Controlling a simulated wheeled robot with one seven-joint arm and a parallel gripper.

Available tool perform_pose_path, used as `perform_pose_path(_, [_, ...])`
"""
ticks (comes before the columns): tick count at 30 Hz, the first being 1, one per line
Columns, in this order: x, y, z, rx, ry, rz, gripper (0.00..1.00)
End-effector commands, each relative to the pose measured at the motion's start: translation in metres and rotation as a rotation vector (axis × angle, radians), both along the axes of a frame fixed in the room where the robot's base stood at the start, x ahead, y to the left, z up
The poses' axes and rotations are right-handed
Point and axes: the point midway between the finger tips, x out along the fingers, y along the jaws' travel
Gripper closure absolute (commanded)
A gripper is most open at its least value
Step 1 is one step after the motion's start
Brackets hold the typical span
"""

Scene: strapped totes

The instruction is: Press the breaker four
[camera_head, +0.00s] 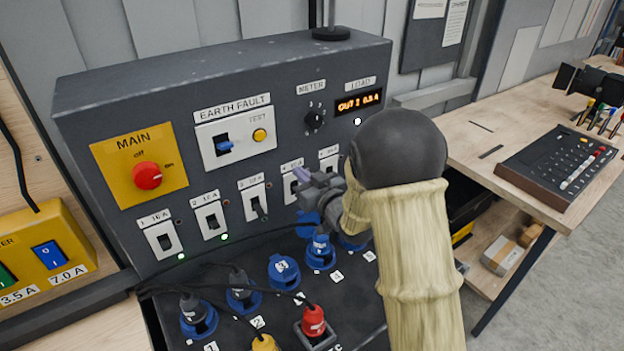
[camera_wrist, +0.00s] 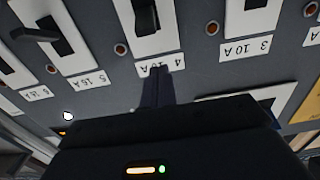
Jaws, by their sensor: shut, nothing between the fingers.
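Breaker four (camera_head: 289,188) is a white plate with a dark rocker lever on the dark sloped panel. In the head view it is partly hidden behind my gripper (camera_head: 304,178). In the wrist view, which is upside down, the black lever of breaker four (camera_wrist: 146,18) is at the top middle, with its "4 10A" label just below. My gripper (camera_wrist: 161,72) is shut and empty. Its fingertips overlap that label in the wrist view, short of the lever; I cannot tell whether they touch the panel.
Breaker three (camera_wrist: 250,18) and breaker five (camera_wrist: 50,35) flank breaker four closely. Breaker one (camera_head: 163,240) and breaker two (camera_head: 210,215) have green lamps lit. Blue sockets (camera_head: 284,271) with plugs and black cables lie below. A red main knob (camera_head: 147,176) is on the left.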

Motion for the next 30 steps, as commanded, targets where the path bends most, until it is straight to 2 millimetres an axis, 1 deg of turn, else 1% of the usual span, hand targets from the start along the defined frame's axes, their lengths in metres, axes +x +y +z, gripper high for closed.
perform_pose_path(1, [0.006, 0.006, 0.002, -0.001, 0.001, 0.002, 1.00])
perform_pose_path(4, [0.000, 0.001, -0.016, 0.000, 0.006, 0.001, 1.00])
perform_pose_path(10, [-0.006, -0.003, -0.034, -0.001, 0.003, 0.001, 1.00])
perform_pose_path(14, [-0.007, -0.004, -0.037, 0.001, -0.001, 0.001, 1.00])
perform_pose_path(21, [-0.007, -0.003, -0.038, 0.001, -0.001, 0.002, 1.00])
perform_pose_path(30, [-0.007, -0.009, -0.042, 0.001, 0.000, -0.006, 1.00])
